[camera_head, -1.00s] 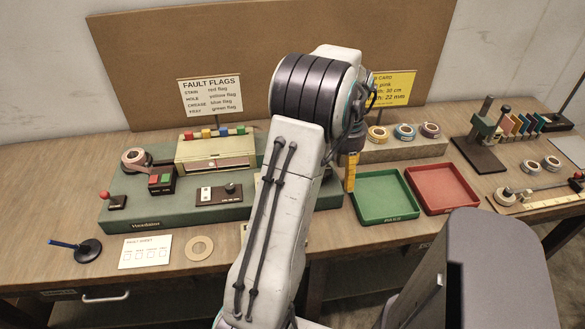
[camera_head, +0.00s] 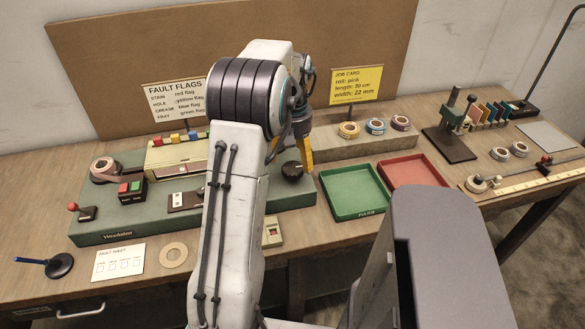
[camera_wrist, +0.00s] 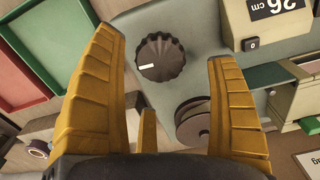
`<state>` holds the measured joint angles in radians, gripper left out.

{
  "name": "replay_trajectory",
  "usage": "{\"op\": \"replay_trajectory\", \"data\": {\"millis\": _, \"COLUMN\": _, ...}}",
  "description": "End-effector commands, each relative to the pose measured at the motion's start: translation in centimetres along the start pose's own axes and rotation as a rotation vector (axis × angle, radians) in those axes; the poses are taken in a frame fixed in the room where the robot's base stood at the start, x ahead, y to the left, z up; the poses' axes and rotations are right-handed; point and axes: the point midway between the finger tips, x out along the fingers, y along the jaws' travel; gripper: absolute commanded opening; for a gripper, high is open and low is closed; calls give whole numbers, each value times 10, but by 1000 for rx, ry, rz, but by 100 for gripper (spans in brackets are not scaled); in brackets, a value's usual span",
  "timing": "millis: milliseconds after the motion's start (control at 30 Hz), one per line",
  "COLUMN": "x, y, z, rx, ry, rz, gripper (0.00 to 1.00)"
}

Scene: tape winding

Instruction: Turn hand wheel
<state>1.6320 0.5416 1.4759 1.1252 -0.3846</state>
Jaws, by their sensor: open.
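The hand wheel, a black fluted knob with a white mark (camera_wrist: 161,57), sits on the green winding machine (camera_head: 272,203). It also shows in the head view (camera_head: 292,171), just below my gripper. My gripper (camera_head: 304,150) has yellow fingers and stands over the right part of the machine. In the wrist view my gripper (camera_wrist: 164,54) is open, with one finger left of the knob and the other right of it. Gaps show between the knob and both fingers, and nothing is held. My arm hides the middle of the machine in the head view.
A green tray (camera_head: 352,215) and a red tray (camera_head: 437,182) lie right of the machine. Tape rolls stand on a block (camera_head: 345,144) behind them.

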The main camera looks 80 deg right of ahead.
Motion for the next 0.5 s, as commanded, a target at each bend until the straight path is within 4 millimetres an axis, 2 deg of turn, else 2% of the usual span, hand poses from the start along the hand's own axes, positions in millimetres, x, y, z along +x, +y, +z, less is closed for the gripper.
{"op": "replay_trajectory", "data": {"millis": 200, "x": 26, "y": 0, "z": 0, "rx": 1, "ry": -2, "rz": -1, "gripper": 81}}
{"op": "replay_trajectory", "data": {"millis": 500, "x": 42, "y": 0, "z": 0, "rx": 2, "ry": 1, "rz": 0, "gripper": 81}}
